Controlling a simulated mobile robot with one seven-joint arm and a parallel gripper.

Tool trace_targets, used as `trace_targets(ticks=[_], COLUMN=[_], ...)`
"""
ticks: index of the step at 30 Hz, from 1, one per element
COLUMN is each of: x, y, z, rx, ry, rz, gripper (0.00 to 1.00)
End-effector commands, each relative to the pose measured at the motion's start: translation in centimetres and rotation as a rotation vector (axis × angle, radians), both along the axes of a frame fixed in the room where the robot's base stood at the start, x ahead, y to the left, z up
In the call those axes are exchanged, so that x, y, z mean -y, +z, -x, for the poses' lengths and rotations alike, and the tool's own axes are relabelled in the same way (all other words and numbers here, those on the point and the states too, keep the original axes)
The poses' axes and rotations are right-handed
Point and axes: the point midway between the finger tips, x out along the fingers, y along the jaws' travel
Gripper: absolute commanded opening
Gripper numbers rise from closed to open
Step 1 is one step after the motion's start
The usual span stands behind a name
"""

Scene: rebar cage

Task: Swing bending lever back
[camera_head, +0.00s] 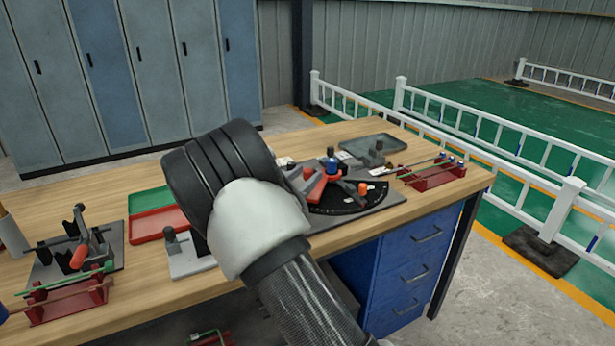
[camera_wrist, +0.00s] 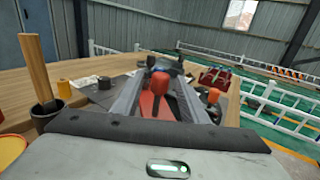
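The bending tool stands on the bench with a black dial plate (camera_head: 350,198) with pale marks and a red lever (camera_head: 316,187). A blue-and-orange upright part (camera_head: 331,163) stands at the lever's far end, and an orange knob (camera_head: 363,188) sits over the dial. In the wrist view, my gripper (camera_wrist: 160,76) has its two grey fingers spread apart. A red-orange upright handle (camera_wrist: 159,82) and red lever (camera_wrist: 149,105) show between the fingers, with no clear contact. In the head view my arm hides the gripper and part of the tool.
The wooden bench (camera_head: 130,185) also holds a grey tray (camera_head: 372,146), a red rack with rods (camera_head: 432,174), red and green trays (camera_head: 158,224) and a black stand (camera_head: 75,245). A dark cup with a wooden handle (camera_wrist: 46,110) is at the left in the wrist view.

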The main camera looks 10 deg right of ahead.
Motion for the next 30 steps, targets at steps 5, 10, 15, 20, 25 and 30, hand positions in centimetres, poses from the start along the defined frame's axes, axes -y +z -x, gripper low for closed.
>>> trace_targets(ticks=[5,10,15,20,25,30], x=[0.9,1.0,1.0,1.0,1.0,0.6], y=[0.0,0.0,0.0,0.0,0.0,0.3], z=[-1.0,-1.2,-1.2,-1.2,-1.2,-1.7], rx=[0.0,-0.001,-0.001,0.0,0.0,0.007], ry=[0.0,0.001,0.001,0.0,0.0,-0.031], rz=[0.001,0.001,0.001,0.0,0.0,0.004], gripper=[0.4,0.4,0.33,0.06,0.0,0.0])
